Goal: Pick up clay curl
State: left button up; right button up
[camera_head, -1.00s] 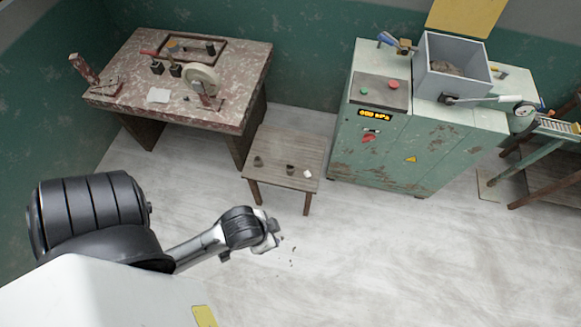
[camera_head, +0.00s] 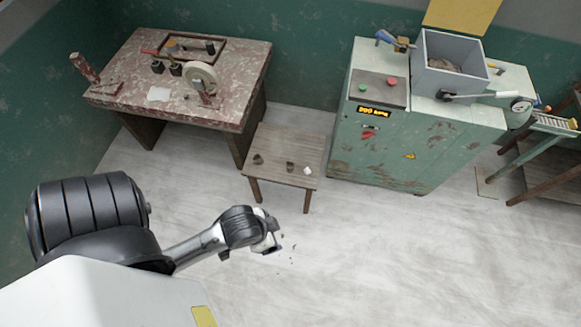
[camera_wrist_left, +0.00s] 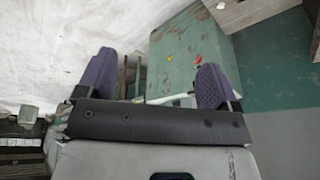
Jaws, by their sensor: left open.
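My left gripper (camera_head: 275,246) is low over the pale floor in the head view, with my arm coming in from the left. In the left wrist view its two purple-padded fingers (camera_wrist_left: 155,78) stand wide apart with nothing between them. Small dark bits (camera_head: 293,247) lie on the floor just right of the gripper, apart from it. They are too small to tell which, if any, is a clay curl. No bit shows clearly in the left wrist view. My right gripper is out of view.
A low wooden stool (camera_head: 272,165) behind the gripper holds two dark lumps and a small white piece. A worn worktable (camera_head: 225,105) stands at the back left. A green machine cabinet (camera_head: 390,150) with a grey hopper (camera_head: 445,90) stands at the back right. The floor in front is open.

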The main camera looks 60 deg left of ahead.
pick_arm(q)
jog(key=shift+o, duration=0.8)
jog(key=shift+d, duration=0.15)
